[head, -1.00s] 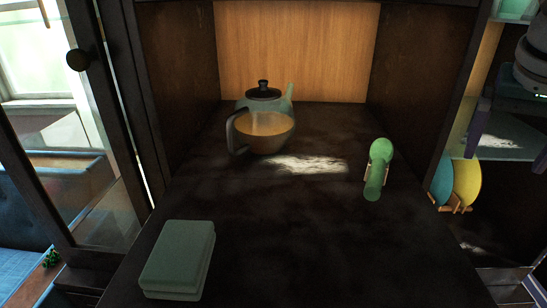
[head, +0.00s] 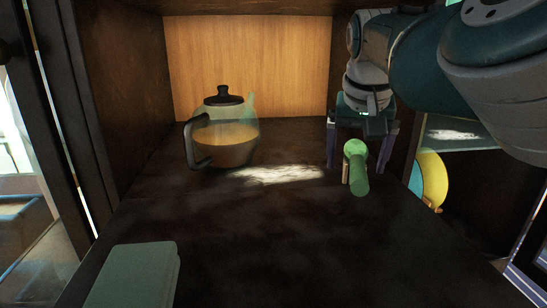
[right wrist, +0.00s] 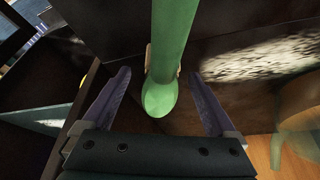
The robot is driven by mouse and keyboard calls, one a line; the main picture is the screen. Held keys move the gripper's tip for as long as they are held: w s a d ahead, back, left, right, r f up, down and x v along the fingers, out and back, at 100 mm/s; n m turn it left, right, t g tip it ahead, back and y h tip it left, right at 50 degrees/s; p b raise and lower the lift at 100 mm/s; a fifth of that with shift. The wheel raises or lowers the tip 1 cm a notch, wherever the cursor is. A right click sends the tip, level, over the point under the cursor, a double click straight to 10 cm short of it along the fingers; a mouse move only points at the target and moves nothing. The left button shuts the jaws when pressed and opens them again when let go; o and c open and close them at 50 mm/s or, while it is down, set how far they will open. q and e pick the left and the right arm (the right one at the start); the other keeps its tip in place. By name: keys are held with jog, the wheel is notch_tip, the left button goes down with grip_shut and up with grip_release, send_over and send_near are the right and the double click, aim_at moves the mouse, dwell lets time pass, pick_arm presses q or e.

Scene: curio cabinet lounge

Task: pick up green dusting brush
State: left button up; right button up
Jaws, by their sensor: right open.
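The green dusting brush (head: 358,172) stands on the dark cabinet surface at the right, propped on a small tan holder. Its rounded light-green end is up and its other end points toward me. In the right wrist view the brush (right wrist: 170,55) runs between the fingers, its rounded end near the palm. My right gripper (head: 361,150) is open, just behind the brush in the head view, with one purple finger on each side. In the wrist view its fingers (right wrist: 157,90) are apart from the brush. My left gripper is not in view.
A glass teapot (head: 228,140) with amber liquid and a dark lid stands at the back left. A green box (head: 135,275) lies at the front left. Blue and yellow plates (head: 433,178) stand beyond the right wall. The middle surface is clear.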

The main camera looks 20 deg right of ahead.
grip_shut()
dwell(0.8)
